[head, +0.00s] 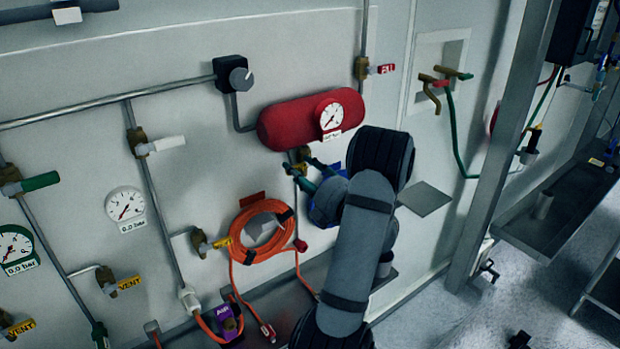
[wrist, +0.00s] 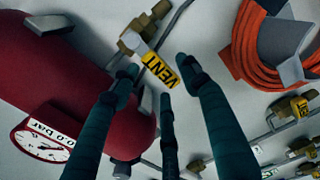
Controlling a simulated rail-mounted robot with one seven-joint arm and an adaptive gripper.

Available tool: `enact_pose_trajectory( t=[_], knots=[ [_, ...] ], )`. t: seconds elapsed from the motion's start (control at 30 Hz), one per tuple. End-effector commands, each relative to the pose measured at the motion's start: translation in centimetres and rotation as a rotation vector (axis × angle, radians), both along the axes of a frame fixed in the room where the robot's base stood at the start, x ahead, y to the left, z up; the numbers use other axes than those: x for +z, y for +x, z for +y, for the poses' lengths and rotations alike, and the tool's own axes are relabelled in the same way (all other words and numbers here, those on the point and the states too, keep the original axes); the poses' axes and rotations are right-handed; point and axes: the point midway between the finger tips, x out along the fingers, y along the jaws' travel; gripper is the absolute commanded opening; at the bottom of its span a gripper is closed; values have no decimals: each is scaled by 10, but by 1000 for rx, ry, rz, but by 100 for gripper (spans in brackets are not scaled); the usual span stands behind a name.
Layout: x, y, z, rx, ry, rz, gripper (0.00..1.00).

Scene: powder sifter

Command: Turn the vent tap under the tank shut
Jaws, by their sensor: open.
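The red tank (head: 285,125) is on the wall in the middle of the head view, with a round gauge (head: 331,116) on its right end. The brass vent tap (head: 297,156) is under it, partly hidden by my fingers. In the wrist view the tap's brass body (wrist: 132,42) and its yellow VENT handle (wrist: 155,66) show beside the tank (wrist: 60,85). My gripper (head: 311,172) is open at the tap. In the wrist view the fingertips (wrist: 158,76) are spread around the handle's outer end; I cannot tell whether they touch it.
A coiled orange hose (head: 240,235) hangs left below the tap; it also shows in the wrist view (wrist: 255,50). Another yellow-handled tap (head: 222,242) is next to it. A FILL tap (head: 384,69) is above right of the tank. Pipes and gauges line the wall at left.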

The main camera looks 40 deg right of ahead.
Motion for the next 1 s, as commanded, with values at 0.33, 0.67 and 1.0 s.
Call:
enact_pose_trajectory(
  t=[0.33, 0.67, 1.0],
  knots=[
    [0, -69, 4, -9, 2, 1, 46],
    [0, -111, 10, -3, -1, -1, 46],
    [0, -115, 11, -2, 0, -1, 46]
  ],
)
